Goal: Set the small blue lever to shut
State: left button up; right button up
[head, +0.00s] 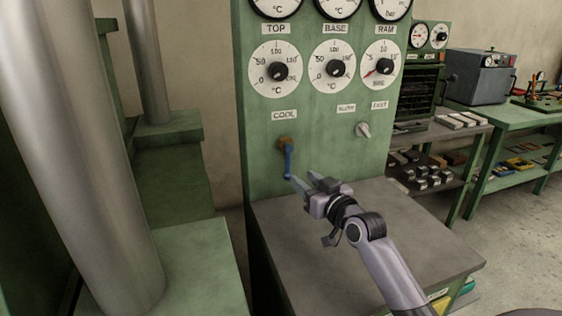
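The small blue lever (288,163) hangs from a brown valve body (285,142) on the green panel (260,165), below the COOL label. It points almost straight down. My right gripper (302,181) is just to the right of the lever's lower end, with its fingers pointing toward it. The fingers look spread apart, with a gap between the tips. One fingertip lies close to the lever's lower end; I cannot tell whether it touches. My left gripper is not in view.
Dials with black knobs (278,71) fill the panel above, and a pale knob (363,130) sits right of the lever. A bare grey bench top (290,240) lies below my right arm. Thick metal columns (75,150) stand at the left. Shelves and a green table (500,125) are at the right.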

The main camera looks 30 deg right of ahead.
aim_at(289, 167)
jog(key=shift+w+d, duration=0.15)
jog(key=shift+w, duration=3.45)
jog(key=shift+r, duration=0.1)
grip_shut()
